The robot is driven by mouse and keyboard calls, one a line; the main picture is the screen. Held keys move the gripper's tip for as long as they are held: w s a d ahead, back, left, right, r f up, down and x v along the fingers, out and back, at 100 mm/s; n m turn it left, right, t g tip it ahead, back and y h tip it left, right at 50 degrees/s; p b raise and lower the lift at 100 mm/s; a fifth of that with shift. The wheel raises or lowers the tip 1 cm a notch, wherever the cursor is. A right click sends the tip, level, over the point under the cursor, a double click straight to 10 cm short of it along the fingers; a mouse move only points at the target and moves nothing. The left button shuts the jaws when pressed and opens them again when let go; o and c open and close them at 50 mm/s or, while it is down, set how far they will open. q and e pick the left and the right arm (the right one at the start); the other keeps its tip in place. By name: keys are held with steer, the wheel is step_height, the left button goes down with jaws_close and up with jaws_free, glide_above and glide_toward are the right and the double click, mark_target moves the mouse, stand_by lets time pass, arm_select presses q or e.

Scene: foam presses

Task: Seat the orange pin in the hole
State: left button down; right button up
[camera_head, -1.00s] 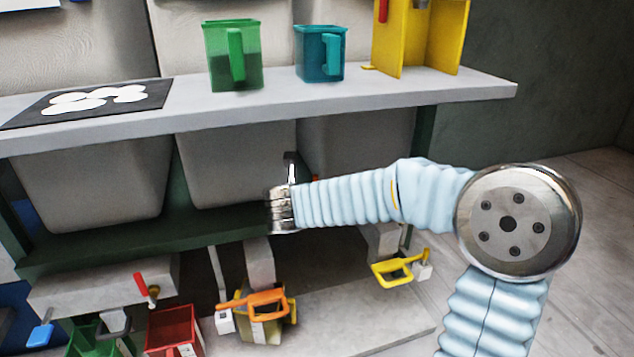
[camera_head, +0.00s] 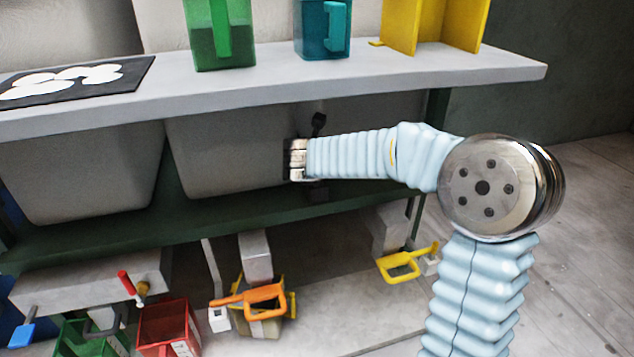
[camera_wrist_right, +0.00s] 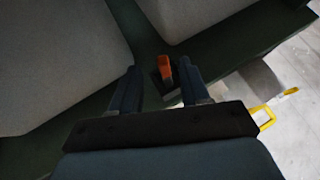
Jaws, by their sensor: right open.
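A small orange piece (camera_wrist_right: 165,68), which looks like the pin, shows in the right wrist view against the dark green beam. It lies between the lines of my right gripper's two fingers, near their tips; I cannot tell whether they touch it. My right gripper (camera_wrist_right: 160,80) is open. I cannot make out the hole. My left gripper is not in view.
The grey shelf (camera_head: 400,75) overhangs my right gripper and carries green (camera_head: 222,35) and teal (camera_head: 322,30) containers and a yellow stand (camera_head: 430,25). Grey bins (camera_head: 80,175) hang beneath. Below are an orange handle (camera_head: 265,298), a yellow handle (camera_head: 405,264) and a red box (camera_head: 168,328).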

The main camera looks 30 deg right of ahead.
steer(key=x, duration=0.2)
steer(key=b+x, duration=0.1)
steer(key=x, duration=0.1)
steer(key=shift+d+f, duration=0.2)
steer(key=shift+f, duration=0.25)
jaws_close()
steer(key=shift+r, duration=0.15)
